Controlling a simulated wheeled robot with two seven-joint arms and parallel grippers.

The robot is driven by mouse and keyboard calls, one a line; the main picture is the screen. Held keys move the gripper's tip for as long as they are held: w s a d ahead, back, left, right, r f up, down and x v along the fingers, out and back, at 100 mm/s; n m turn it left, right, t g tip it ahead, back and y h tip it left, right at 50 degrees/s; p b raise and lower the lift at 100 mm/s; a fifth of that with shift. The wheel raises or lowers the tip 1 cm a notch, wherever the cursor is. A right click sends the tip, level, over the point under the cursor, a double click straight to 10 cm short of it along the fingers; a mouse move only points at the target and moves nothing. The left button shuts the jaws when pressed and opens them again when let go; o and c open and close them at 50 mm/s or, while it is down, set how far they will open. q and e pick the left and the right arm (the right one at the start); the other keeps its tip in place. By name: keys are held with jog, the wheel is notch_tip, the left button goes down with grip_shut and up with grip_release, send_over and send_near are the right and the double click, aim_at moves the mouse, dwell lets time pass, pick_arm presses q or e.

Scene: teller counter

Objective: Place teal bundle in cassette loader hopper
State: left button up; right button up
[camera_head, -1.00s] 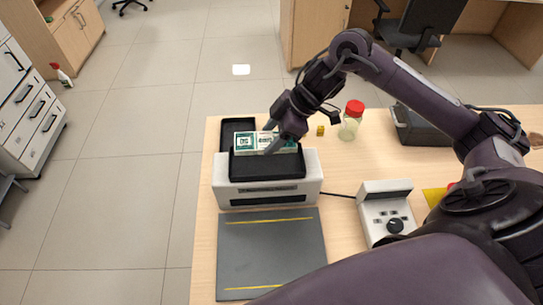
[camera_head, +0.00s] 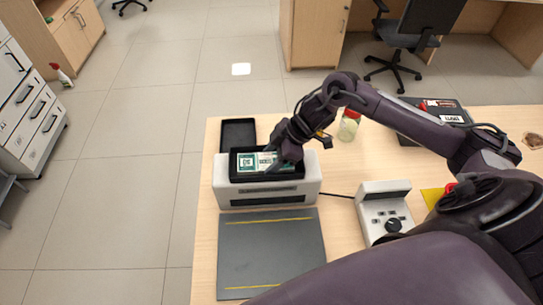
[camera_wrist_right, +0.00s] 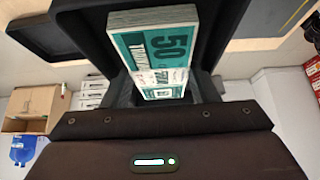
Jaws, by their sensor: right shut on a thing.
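The teal bundle (camera_head: 247,162) is a teal and white stack of banknotes lying lengthwise within the black hopper (camera_head: 236,178) on top of the white cassette loader (camera_head: 235,198). My right gripper (camera_head: 279,163) reaches in from the right and is shut on the bundle. In the right wrist view the bundle (camera_wrist_right: 160,50) extends out from between the fingers, with a "50" on its face, and dark hopper walls lie on both sides. Whether the bundle touches the hopper floor cannot be told. My left gripper is not in view.
A small black tray (camera_head: 238,134) lies behind the loader. A jar with a red lid (camera_head: 349,122) stands to the right. A dark grey mat (camera_head: 270,250) with yellow lines lies in front, and a white control box (camera_head: 384,210) stands right of it.

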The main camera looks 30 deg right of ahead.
jog(key=o, duration=0.8)
jog(key=shift+f, duration=0.1)
jog(key=shift+r, duration=0.25)
jog(key=b+v, duration=0.1)
jog(key=v, duration=1.1)
jog(key=shift+b, duration=0.4)
jog(key=shift+f, duration=0.1)
